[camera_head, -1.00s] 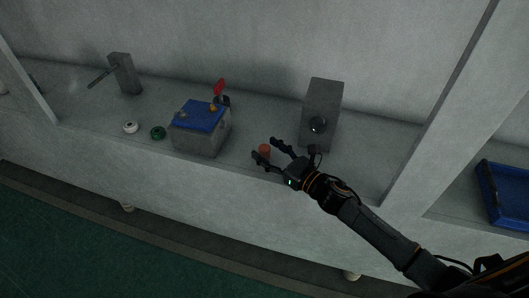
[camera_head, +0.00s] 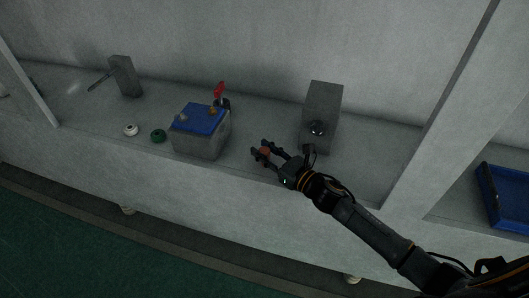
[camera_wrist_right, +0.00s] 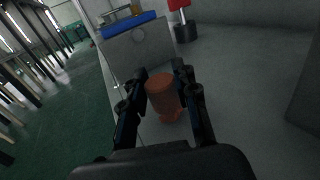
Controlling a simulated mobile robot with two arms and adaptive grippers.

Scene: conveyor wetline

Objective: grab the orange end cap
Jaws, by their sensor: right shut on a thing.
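The orange end cap (camera_wrist_right: 163,98) is between the two fingers of my right gripper (camera_wrist_right: 163,85), near the front edge of the grey ledge. In the head view only a small part of the orange end cap (camera_head: 265,151) shows between the fingers of my right gripper (camera_head: 260,149). The right gripper is shut on it. In the wrist view the cap looks upright, with a wide round top and a narrower part below. Whether it touches the ledge is hard to tell. My left gripper is not in view.
A grey block with a blue top (camera_head: 203,118) stands left of the gripper, with a red part (camera_head: 219,90) behind. A green ring (camera_head: 158,135) and a white ring (camera_head: 130,130) lie farther left. A grey box (camera_head: 324,105) stands behind right; a blue tray (camera_head: 491,190) lies far right.

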